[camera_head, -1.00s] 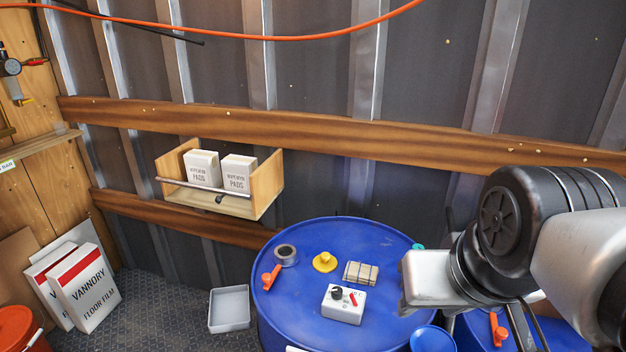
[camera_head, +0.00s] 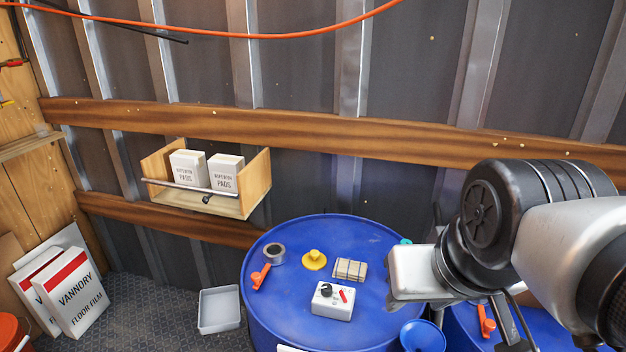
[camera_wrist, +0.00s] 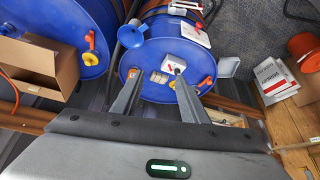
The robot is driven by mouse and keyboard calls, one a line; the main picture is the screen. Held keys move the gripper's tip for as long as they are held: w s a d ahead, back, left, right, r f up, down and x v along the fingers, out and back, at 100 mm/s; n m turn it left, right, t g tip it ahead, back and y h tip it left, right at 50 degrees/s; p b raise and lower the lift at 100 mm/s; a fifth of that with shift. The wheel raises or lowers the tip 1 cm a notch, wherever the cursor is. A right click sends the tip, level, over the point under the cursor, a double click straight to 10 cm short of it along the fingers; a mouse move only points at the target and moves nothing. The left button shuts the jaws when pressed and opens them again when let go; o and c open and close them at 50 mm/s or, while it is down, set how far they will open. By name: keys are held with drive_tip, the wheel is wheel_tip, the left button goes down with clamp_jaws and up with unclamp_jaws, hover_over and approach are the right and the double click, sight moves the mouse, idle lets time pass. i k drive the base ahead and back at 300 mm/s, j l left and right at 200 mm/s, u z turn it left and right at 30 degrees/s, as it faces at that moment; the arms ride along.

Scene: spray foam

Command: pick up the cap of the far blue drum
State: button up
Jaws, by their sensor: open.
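The far blue drum (camera_head: 390,237) stands by the wall in the head view, and its top also shows in the wrist view (camera_wrist: 150,92). A yellow cap (camera_head: 314,260) with a raised knob sits on its top, between a tape roll and beige blocks. In the wrist view the cap (camera_wrist: 172,84) is small and partly behind a finger. My gripper (camera_wrist: 155,70) is open, its fingers spread and empty, pointing toward this drum top. Its height above the drum is hard to tell. In the head view my arm is at the right and the fingers do not show.
On the drum are a tape roll (camera_head: 273,252), an orange-handled tool (camera_head: 261,277), beige blocks (camera_head: 350,269) and a white box (camera_head: 333,300). A blue funnel (camera_head: 423,337) is at its near edge. Another blue drum (camera_head: 463,322) stands at right. A wall shelf (camera_head: 210,196) hangs behind.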

sight(314, 260)
drive_tip(key=i+j+z, duration=0.1)
drive_tip(key=j+z, duration=0.15)
drive_tip(key=j, duration=0.6)
drive_tip(key=j+z, duration=0.3)
drive_tip(key=j, duration=0.5)
